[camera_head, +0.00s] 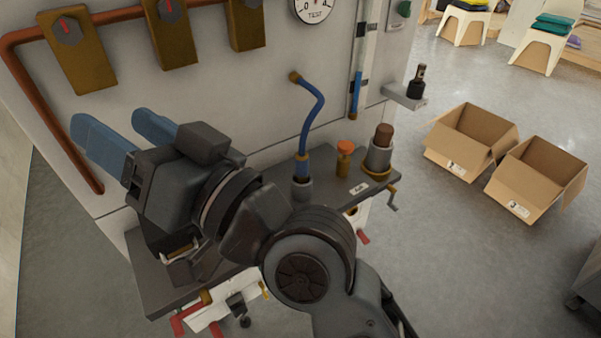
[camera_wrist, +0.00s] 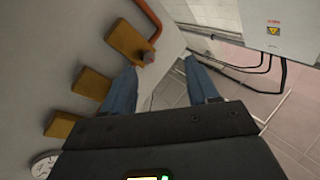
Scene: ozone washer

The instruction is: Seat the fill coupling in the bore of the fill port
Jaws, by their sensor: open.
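My gripper (camera_head: 112,128) is open, with its two blue fingers apart and nothing between them. It is raised at the left, in front of the wall panel, and also shows in the wrist view (camera_wrist: 160,68). A blue hose (camera_head: 316,108) runs from a brass fitting on the panel down to a blue coupling with a brass collar (camera_head: 302,166), which seems to be the fill coupling. It stands upright in a grey socket (camera_head: 302,188) on the shelf, well right of my gripper. I cannot tell for sure which fitting is the fill port.
The dark shelf (camera_head: 325,197) also holds an orange-capped brass fitting (camera_head: 345,158) and a grey cylinder with a brown top (camera_head: 379,155). Brown valve blocks (camera_head: 76,50) and a copper pipe (camera_head: 50,125) line the panel. Two open cartons (camera_head: 470,143) stand on the floor at right.

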